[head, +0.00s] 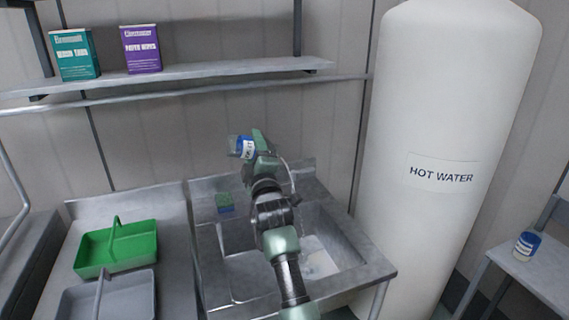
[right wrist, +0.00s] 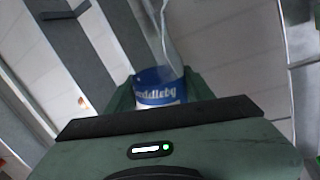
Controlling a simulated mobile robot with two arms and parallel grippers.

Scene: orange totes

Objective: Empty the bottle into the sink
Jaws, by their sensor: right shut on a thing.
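My right gripper (head: 252,146) is above the back of the metal sink (head: 345,249) and is shut on the bottle. The bottle (head: 244,148) has a blue and white label and looks tipped to its side, with a clear part toward the left. In the right wrist view the bottle (right wrist: 158,88) sits between the green fingers, its blue label showing. A clear, thin shape runs up from it; I cannot tell whether it is the neck or liquid. A pale patch (head: 320,263) lies on the sink floor. My arm hides part of the basin. My left gripper is not in view.
A green caddy (head: 117,247) and a grey caddy (head: 108,299) stand left. A white hot water tank (head: 440,120) stands right. A blue-labelled jar (head: 527,245) sits on the right table. Two boxes stand on the shelf (head: 200,72).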

